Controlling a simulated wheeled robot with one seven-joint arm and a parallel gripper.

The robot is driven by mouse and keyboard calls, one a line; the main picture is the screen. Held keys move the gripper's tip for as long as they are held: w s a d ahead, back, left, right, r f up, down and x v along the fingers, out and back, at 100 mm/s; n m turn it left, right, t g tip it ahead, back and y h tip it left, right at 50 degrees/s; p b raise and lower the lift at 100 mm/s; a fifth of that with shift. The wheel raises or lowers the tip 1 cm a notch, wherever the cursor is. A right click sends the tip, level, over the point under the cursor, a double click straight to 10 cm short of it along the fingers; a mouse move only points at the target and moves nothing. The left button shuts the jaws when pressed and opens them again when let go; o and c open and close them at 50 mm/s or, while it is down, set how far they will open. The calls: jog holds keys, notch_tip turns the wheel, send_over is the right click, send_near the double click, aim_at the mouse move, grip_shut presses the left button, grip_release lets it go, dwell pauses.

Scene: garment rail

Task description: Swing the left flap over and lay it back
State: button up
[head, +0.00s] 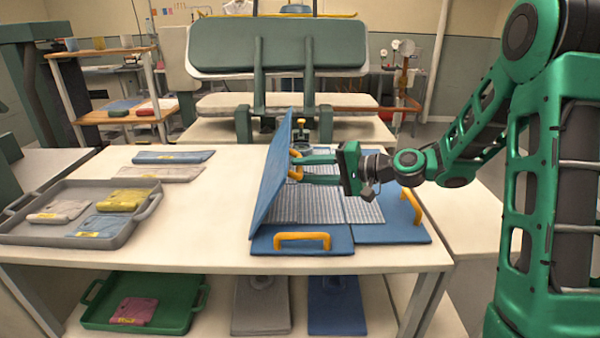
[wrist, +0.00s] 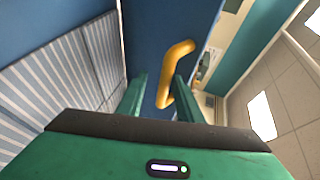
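The blue folding board lies on the table with a striped pale garment (head: 315,205) on its middle. Its left flap (head: 268,190) stands steeply up along the garment's left side. The flap's orange handle (head: 296,173) faces my gripper and also shows in the wrist view (wrist: 176,62). My gripper (head: 302,168) is right of the flap, above the garment, with its fingers apart. In the wrist view the handle is between the fingers, nearer the right one, with a gap to the left one. I cannot tell whether a finger touches it. The flap's far face is hidden.
The right flap (head: 390,232) and the front flap (head: 270,245) lie flat, each with an orange handle. Left of the board the table is clear up to a grey tray (head: 85,240) of folded garments. Two folded cloths (head: 172,157) lie behind. A press stands at the back.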

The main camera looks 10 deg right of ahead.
jog(key=v, duration=0.9)
jog(key=shift+d, duration=0.3)
jog(key=shift+s+f, duration=0.15)
jog(key=shift+f, duration=0.05)
dwell(0.4)
